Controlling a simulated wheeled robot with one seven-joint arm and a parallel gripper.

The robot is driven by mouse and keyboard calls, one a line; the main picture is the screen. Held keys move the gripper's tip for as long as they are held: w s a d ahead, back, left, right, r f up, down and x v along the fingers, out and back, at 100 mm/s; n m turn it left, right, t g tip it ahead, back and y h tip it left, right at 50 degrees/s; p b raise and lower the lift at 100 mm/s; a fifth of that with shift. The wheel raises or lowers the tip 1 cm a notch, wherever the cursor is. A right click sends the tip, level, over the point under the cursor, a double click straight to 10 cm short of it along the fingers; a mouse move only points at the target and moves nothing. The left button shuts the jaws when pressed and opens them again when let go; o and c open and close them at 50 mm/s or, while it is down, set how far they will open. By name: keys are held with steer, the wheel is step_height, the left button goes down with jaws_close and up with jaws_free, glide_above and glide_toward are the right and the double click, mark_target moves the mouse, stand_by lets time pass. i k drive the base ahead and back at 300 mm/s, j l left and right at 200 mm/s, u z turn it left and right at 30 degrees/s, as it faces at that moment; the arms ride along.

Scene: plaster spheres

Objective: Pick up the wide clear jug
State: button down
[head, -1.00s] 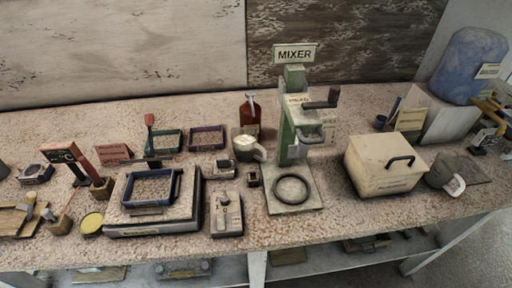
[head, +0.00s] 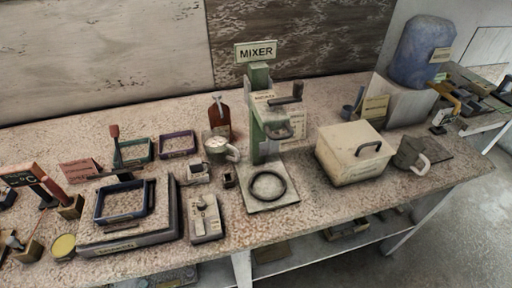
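Two jug-like vessels stand on the speckled bench (head: 290,212). One, a dark grey jug (head: 406,152) with a pale handle on its right, is at the right, beside the cream box. The other, a jug with a pale top (head: 216,146) and a pale handle, is left of the mixer. Neither looks plainly clear, so I cannot tell which is the wide clear jug. My gripper is not in view.
The green mixer (head: 258,115) stands mid-bench with a dark ring at its base. The cream lidded box (head: 345,155) is right of it. A blue water container (head: 420,50) sits on a pale block behind. Trays and a scale-like slab (head: 130,235) crowd the left. Open floor (head: 450,235) lies at right.

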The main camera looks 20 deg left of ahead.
mark_target(223, 150)
steer(key=u, duration=1.15)
